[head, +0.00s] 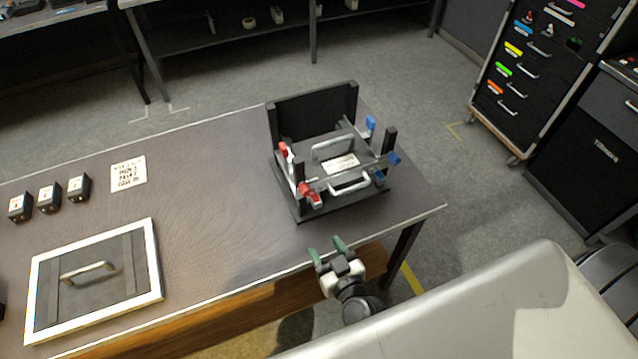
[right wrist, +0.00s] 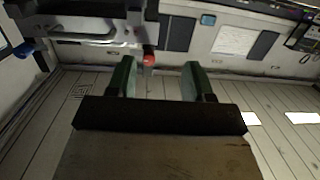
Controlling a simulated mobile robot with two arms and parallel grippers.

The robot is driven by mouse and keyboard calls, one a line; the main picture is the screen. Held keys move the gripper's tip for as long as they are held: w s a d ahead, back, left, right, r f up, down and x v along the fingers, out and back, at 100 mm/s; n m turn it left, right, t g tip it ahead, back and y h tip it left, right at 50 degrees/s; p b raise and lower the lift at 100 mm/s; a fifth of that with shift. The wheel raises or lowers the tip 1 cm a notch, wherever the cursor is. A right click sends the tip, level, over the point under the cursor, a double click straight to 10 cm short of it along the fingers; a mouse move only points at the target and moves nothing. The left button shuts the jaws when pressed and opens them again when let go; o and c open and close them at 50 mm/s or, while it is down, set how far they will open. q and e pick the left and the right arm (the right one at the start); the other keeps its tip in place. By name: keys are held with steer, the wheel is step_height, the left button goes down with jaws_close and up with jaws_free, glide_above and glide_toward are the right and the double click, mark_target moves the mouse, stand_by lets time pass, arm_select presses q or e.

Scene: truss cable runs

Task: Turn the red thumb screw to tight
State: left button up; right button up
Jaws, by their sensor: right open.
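A black fixture (head: 300,210) stands near the right end of the table, with two red parts on its left side: one at the upper left (head: 283,148) and one at the front corner (head: 310,195). I cannot tell which is the thumb screw or how tight it is. My right gripper (head: 327,249) is open and empty, in front of the table edge and apart from the fixture. In the right wrist view, a small red knob (right wrist: 149,58) shows beyond the open green fingers (right wrist: 159,78), nearer the left finger. My left gripper is not in view.
Blue parts (head: 393,158) sit on the fixture's right side. A framed panel with a handle (head: 152,262), a printed card (head: 128,174) and several small black blocks (head: 78,188) lie to the left. The tabletop (head: 215,200) between them and the fixture is clear.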

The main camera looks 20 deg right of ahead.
steer(key=m+t, duration=0.1)
glide_toward(307, 194)
steer(key=s, duration=0.2)
steer(key=shift+h, duration=0.4)
steer(key=w, duration=0.3)
steer(key=w+p, duration=0.1)
steer(key=w, duration=0.7)
steer(key=shift+a+f, duration=0.1)
steer(key=shift+a, duration=0.2)
steer(key=c, duration=0.9)
